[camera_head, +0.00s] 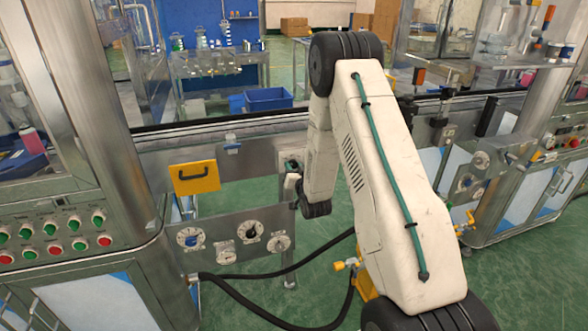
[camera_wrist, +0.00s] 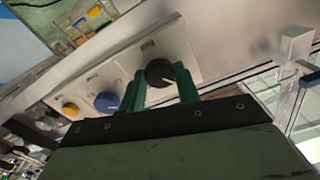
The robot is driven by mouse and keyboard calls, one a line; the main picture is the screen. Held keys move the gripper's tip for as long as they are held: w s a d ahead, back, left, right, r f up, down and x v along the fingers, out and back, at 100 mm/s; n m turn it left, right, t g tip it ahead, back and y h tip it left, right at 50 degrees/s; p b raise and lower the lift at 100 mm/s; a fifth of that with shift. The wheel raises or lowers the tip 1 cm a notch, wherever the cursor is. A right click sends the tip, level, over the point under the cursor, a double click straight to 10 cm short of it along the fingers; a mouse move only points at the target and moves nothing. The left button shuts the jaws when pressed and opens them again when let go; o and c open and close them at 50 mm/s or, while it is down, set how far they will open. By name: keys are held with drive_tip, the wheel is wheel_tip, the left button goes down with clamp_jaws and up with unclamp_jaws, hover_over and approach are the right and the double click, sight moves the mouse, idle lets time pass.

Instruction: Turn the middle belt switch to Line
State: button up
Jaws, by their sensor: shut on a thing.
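In the wrist view, a black rotary knob (camera_wrist: 160,73) with a white pointer mark sits on a pale switch plate. The mark points to the lower right of the picture. The two green fingers of my gripper (camera_wrist: 160,84) stand on either side of the knob and are shut on it. The small print on the plate is too blurred to read. In the head view, my arm and wrist cover most of the gripper and the knob at the front rail of the machine.
A blue knob (camera_wrist: 107,102) and a yellow knob (camera_wrist: 70,109) sit beside it. In the head view, a dial panel (camera_head: 236,229), a yellow handled plate (camera_head: 194,178) and a black hose (camera_head: 250,276) are near. A clear-walled fixture (camera_wrist: 291,85) stands at the right in the wrist view.

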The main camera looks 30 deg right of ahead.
drive_tip(key=m, duration=0.7)
idle(0.6)
drive_tip(key=o, duration=1)
drive_tip(key=v, duration=0.8)
drive_tip(key=shift+w, duration=0.1)
